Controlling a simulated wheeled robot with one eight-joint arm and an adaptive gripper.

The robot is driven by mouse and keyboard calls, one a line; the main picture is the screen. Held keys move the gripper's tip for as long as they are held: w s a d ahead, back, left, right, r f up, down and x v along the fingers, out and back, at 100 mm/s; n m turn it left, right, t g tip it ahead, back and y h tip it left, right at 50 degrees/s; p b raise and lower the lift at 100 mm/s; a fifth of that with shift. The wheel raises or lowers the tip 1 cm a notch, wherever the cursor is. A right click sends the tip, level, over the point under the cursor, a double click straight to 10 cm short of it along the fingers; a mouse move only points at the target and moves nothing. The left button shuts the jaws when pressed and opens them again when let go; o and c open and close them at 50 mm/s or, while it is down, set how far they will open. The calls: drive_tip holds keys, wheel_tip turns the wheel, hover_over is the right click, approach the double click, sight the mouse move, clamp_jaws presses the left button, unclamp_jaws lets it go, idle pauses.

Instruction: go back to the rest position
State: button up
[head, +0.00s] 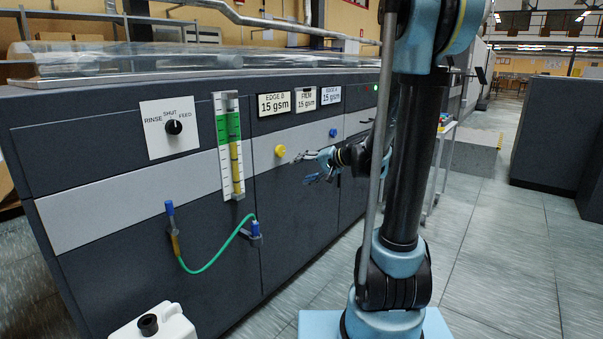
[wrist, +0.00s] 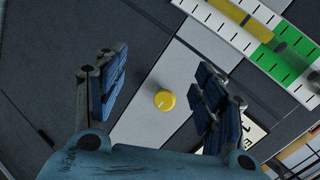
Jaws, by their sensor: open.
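My gripper (head: 312,168) is in front of the grey machine's panel in the head view, near a yellow knob (head: 280,150) and a blue knob (head: 333,132). In the wrist view my gripper (wrist: 160,95) is open, its two blue-padded fingers wide apart and nothing between them. The yellow knob (wrist: 165,100) shows beyond the gap between the fingers, apart from them. Part of my arm stands in front of the machine's right side and hides some of it.
The machine (head: 100,220) carries a RINSE/SHUT/FEED dial (head: 173,127), a level gauge (head: 229,145) and a green hose (head: 215,258). A white jug (head: 155,323) stands at the front left. A dark cabinet (head: 556,130) is at right. Open tiled floor (head: 500,260) lies between.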

drive_tip(key=s+d+f+n+g+h, duration=0.15)
drive_tip(key=s+d+f+h, duration=0.35)
drive_tip(key=s, duration=0.5)
drive_tip(key=s+d+f+n+g+h, duration=0.1)
drive_tip(key=s+d+f+g+h, duration=0.15)
drive_tip(key=s+d, duration=0.65)
drive_tip(key=s+d+f+n+g+h, duration=0.1)
drive_tip(key=s+d+f+h, duration=0.25)
drive_tip(key=s, duration=0.85)
wheel_tip(320, 180, up, 17)
drive_tip(key=n+t+y, duration=0.5)
drive_tip(key=n+y, duration=0.3)
drive_tip(key=y, duration=0.4)
hover_over(282, 152)
drive_tip(key=s+d, duration=0.9)
drive_tip(key=d, duration=0.4)
drive_tip(key=x, duration=0.8)
drive_tip(key=w+x, duration=0.1)
drive_tip(key=x, duration=0.8)
drive_tip(key=shift+d+r, duration=0.1)
drive_tip(key=shift+d, duration=0.05)
drive_tip(key=c, duration=1.1)
